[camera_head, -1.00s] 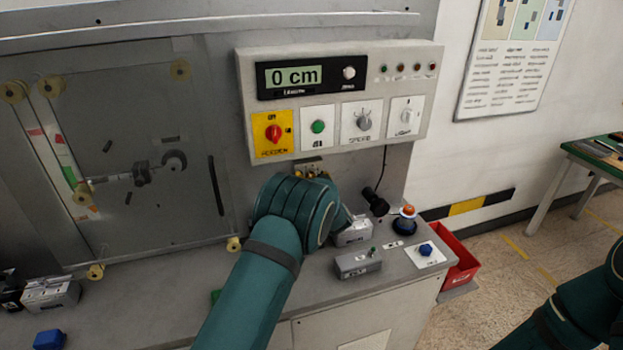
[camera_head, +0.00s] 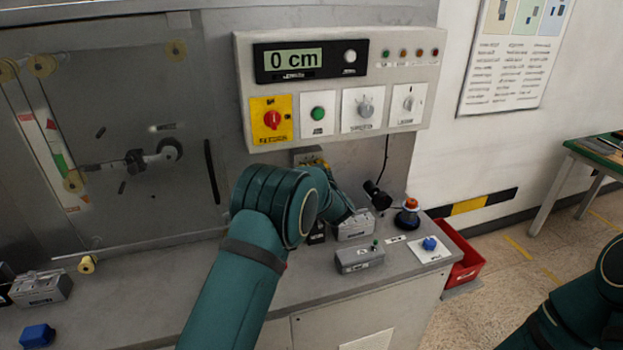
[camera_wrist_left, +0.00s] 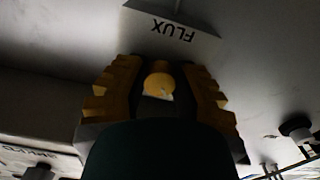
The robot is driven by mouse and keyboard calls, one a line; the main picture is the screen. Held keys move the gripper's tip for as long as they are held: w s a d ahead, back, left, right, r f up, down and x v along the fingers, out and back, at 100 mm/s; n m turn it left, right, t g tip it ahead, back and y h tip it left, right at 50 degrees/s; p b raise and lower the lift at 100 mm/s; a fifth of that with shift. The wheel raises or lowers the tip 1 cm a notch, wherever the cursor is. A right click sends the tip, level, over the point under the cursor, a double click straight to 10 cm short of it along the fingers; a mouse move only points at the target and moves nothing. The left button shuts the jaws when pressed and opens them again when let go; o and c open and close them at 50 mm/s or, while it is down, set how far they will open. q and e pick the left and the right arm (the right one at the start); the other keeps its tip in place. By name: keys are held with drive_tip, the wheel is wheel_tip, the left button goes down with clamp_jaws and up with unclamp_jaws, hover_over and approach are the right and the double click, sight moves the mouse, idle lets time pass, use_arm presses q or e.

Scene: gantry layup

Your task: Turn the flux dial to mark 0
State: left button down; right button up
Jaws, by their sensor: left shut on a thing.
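My left gripper (camera_wrist_left: 157,84) is shut on the dial, with one finger on each side. In the head view the small grey flux plate (camera_head: 304,154) is on the wall below the control panel, with the left gripper (camera_head: 320,164) at it, partly hidden by my forearm. The dial's mark cannot be read. My right gripper is out of view.
Grey boxes (camera_head: 359,257), a blue button (camera_head: 429,244) and a black lamp-like part (camera_head: 377,195) are on the bench to the right.

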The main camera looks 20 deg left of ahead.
use_arm(q)
drive_tip(key=n+b, duration=0.3)
drive_tip(key=b, duration=0.1)
drive_tip(key=shift+f+n, duration=0.15)
drive_tip(key=shift+n, duration=0.25)
drive_tip(key=shift+n+b, duration=0.7)
drive_tip(key=shift+b, duration=0.2)
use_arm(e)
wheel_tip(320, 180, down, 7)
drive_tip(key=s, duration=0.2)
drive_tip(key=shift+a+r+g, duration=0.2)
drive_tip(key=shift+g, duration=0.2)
use_arm(q)
drive_tip(key=c, duration=0.7)
unclamp_jaws()
drive_tip(key=v, duration=1.2)
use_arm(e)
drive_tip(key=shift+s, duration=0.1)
